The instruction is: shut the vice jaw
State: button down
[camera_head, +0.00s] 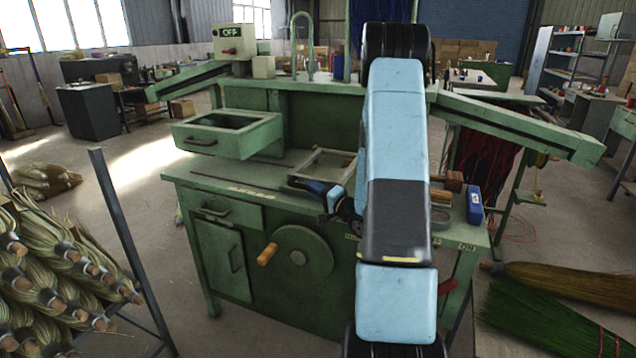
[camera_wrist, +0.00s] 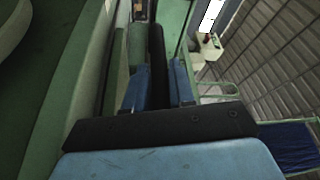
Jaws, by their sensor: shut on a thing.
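My gripper (camera_head: 308,184) is low over the green workbench (camera_head: 245,190), left of my blue arm, in the head view. In the wrist view its two blue fingers (camera_wrist: 158,84) are closed on a dark upright bar (camera_wrist: 156,48). I cannot tell whether this bar is the vice jaw or its handle. A green part stands right beside the bar, on its left. No vice jaw shows clearly in the head view; my arm and hand hide the middle of the bench.
A shallow tray (camera_head: 325,165) lies just behind my gripper. A wheel with a wooden handle (camera_head: 267,254) is on the bench front. A blue box (camera_head: 474,206) stands at the bench's right end. An open drawer (camera_head: 222,136) sticks out at the back left.

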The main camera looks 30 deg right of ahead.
jog(key=shift+s+d+f, duration=0.1)
jog(key=shift+d+f, duration=0.2)
jog(key=shift+d, duration=0.05)
jog(key=c, duration=1.3)
grip_release()
jog(key=shift+f, duration=0.1)
jog(key=shift+o, duration=1.2)
jog(key=shift+a, duration=0.1)
